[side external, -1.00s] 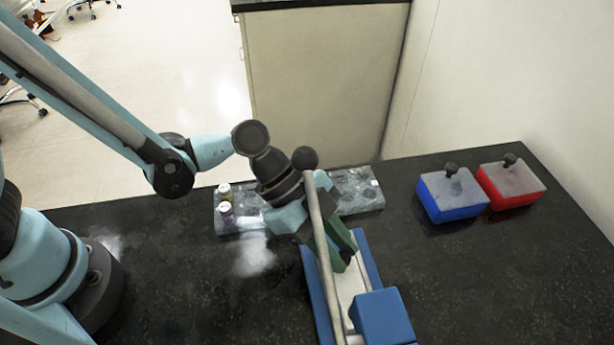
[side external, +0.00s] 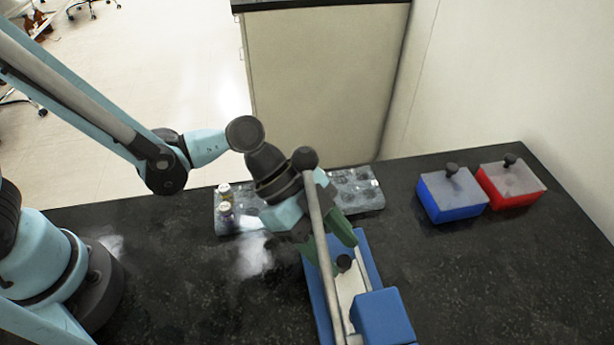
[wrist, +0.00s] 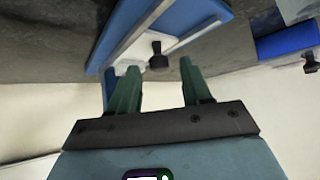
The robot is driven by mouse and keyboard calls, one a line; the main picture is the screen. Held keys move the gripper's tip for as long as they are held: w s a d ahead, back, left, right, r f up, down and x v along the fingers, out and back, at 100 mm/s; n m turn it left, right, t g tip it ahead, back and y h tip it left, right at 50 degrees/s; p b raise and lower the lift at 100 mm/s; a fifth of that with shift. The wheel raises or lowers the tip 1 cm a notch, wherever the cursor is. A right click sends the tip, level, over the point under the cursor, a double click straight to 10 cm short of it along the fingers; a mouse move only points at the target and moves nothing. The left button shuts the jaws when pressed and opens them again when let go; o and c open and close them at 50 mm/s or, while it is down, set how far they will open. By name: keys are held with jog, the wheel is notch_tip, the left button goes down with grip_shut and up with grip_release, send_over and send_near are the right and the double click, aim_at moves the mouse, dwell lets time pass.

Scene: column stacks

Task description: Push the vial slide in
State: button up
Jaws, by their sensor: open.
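The vial slide is a pale strip (side external: 347,284) with a black knob (side external: 344,262), set in a blue-sided holder (side external: 317,292) at the front middle of the bench. In the wrist view the knob (wrist: 158,54) stands just beyond and between my two green fingertips. My gripper (side external: 329,247) is open and empty, close to the knob at the back end of the slide; it also shows in the wrist view (wrist: 160,66). A grey bar crosses in front of the gripper and hides part of it in the side view.
A grey rack (side external: 362,198) stands behind, with two small vials (side external: 225,210) at its left end. A blue box (side external: 451,196) and a red box (side external: 512,184), each with a black knob, stand at the right. A blue block (side external: 383,318) sits at the holder's front.

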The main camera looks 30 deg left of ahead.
jog(key=a, duration=1.2)
jog(key=shift+a, duration=0.1)
